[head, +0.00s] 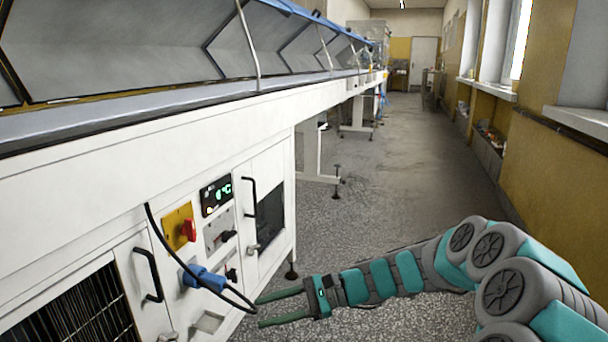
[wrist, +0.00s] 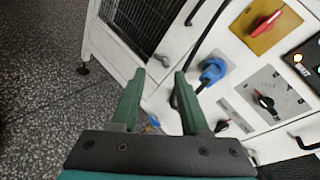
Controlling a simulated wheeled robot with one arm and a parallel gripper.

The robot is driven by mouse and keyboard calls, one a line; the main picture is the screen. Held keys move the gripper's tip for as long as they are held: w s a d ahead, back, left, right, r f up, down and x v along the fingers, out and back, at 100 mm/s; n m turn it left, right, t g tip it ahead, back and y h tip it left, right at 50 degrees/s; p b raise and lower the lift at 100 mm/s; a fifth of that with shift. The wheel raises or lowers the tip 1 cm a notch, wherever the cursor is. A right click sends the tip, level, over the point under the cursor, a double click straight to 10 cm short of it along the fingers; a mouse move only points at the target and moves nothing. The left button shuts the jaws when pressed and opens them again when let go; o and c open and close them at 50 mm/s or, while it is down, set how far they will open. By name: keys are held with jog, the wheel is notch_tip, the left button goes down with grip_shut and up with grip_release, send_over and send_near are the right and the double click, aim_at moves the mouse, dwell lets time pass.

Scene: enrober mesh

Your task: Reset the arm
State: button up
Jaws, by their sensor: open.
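My gripper (head: 280,308) is at the lower middle of the head view, at the end of my grey and teal arm. Its two green fingers are spread apart with nothing between them. In the wrist view the open fingers (wrist: 158,98) point toward the white machine cabinet (wrist: 150,20). In the head view the fingertips are close to the cabinet front and the black cable; I cannot tell whether they touch it.
The cabinet front carries a red switch on a yellow plate (head: 179,226), a blue plug (head: 203,278) with a black cable, a green display (head: 216,195) and black handles. A conveyor runs along the left. A yellow wall (head: 560,170) stands right. The speckled floor aisle (head: 400,150) is open.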

jog(key=s+d+r+n+g+h+p, duration=0.1)
jog(key=s+d+n+h, duration=0.2)
jog(key=s, duration=0.6)
jog(key=s+d+r+n+g+h+p, duration=0.1)
jog(key=s+n+h, duration=0.3)
jog(key=s, duration=0.5)
jog(key=s+d+n+t+h+p, duration=0.1)
jog(key=s+d+n+h, duration=0.3)
jog(key=s+d+h, duration=0.4)
jog(key=s+d+t, duration=0.1)
jog(key=s+d, duration=0.4)
jog(key=d, duration=0.5)
jog(key=shift+f+p, duration=0.3)
